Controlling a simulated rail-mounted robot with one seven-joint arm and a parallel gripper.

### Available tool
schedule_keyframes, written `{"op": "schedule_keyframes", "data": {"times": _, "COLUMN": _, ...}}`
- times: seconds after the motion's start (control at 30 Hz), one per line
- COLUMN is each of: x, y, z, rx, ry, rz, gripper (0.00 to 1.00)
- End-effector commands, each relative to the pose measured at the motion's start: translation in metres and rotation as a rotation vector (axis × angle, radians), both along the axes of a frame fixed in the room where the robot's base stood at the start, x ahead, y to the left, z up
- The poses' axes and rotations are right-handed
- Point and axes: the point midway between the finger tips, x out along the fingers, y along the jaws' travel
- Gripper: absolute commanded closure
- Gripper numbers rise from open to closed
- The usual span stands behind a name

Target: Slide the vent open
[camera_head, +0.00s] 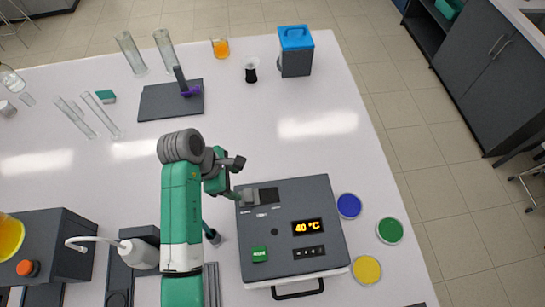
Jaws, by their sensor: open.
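The dark grey box with an orange "40 °C" display (307,227) stands on the white table at centre right. On its top, near the back left, is the vent (268,197), a dark rectangular opening with a lighter grey piece (248,197) at its left. My green and grey arm reaches in from the front. My gripper (240,195) is open at the box's left edge, close beside the light grey piece. The fingertips are small here, and I cannot tell whether they touch it.
Blue (349,206), green (390,231) and yellow (367,269) dishes lie right of the box. A white wash bottle (138,254) stands left of my arm. Behind are a dark stand plate (170,101), glass cylinders and a blue-lidded container (296,52).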

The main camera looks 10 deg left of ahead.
Motion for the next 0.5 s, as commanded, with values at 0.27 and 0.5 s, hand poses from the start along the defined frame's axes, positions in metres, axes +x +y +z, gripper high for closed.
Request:
{"op": "schedule_keyframes", "data": {"times": 0.27, "x": 0.0, "y": -0.007, "z": -0.021, "rx": -0.006, "ry": 0.015, "rz": 0.007, "gripper": 0.38}}
{"op": "schedule_keyframes", "data": {"times": 0.5, "x": 0.007, "y": -0.022, "z": -0.061, "rx": -0.003, "ry": 0.011, "rz": 0.007, "gripper": 0.38}}
